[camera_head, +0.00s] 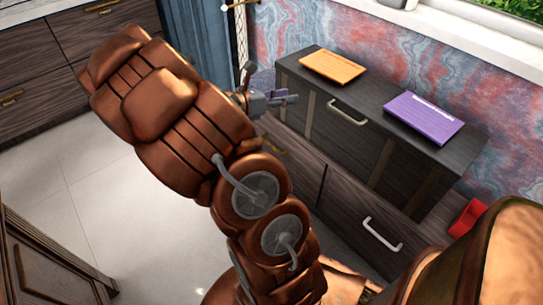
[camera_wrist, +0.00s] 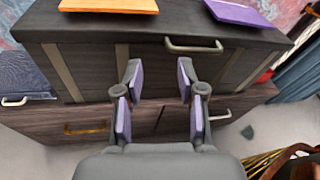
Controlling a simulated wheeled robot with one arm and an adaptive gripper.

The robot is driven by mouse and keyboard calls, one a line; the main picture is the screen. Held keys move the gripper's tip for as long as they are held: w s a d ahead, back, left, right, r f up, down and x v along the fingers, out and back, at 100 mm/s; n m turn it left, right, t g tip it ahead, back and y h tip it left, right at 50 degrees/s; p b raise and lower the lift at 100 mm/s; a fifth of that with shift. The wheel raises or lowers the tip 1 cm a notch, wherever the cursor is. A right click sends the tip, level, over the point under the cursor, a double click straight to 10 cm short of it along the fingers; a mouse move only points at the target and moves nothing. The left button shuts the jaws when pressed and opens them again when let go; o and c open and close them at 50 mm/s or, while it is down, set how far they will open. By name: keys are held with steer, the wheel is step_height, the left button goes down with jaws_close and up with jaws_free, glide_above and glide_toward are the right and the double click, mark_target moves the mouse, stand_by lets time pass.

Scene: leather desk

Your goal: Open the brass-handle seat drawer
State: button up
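The seat drawer with the brass handle is the left drawer front of the low wooden bench. Its brass handle (camera_wrist: 86,128) shows at the lower left in the wrist view, and the drawer looks shut. In the head view the brass handle (camera_head: 273,145) is partly hidden behind my arm. My gripper (camera_wrist: 159,78) is open and empty, its two purple-padded fingers apart. It is right of the brass handle in the wrist view and does not touch it. In the head view my gripper (camera_head: 275,98) is partly hidden, close to the dark upper cabinet's left end.
The dark upper cabinet has a silver handle (camera_head: 347,112). An orange board (camera_head: 333,66) and a purple board (camera_head: 423,118) lie on top. The bench's right drawer has a silver handle (camera_head: 382,235). A red object (camera_head: 467,217) is at the right. Tiled floor (camera_head: 120,205) is open at left.

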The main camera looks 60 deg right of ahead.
mark_target(271, 145)
steer(key=w+d+f+n+t+h+b, duration=0.1)
steer(key=w+d+f+n+t+b, duration=0.35)
steer(key=f, duration=0.95)
steer(key=w+d+f+n+t+b, duration=0.2)
steer(key=w+f+n+b, duration=0.4)
steer(key=f+n, duration=0.6)
steer(key=w+d+f+n+t+h+b, duration=0.1)
steer(key=w+d+f+n+t+b, duration=0.35)
steer(key=f, duration=1.25)
steer(key=shift+n+g, duration=0.4)
steer(key=shift+g, duration=0.4)
steer(key=shift+b+x, duration=2.4)
steer(key=shift+x, duration=0.7)
steer(key=shift+r, duration=0.1)
jaws_close()
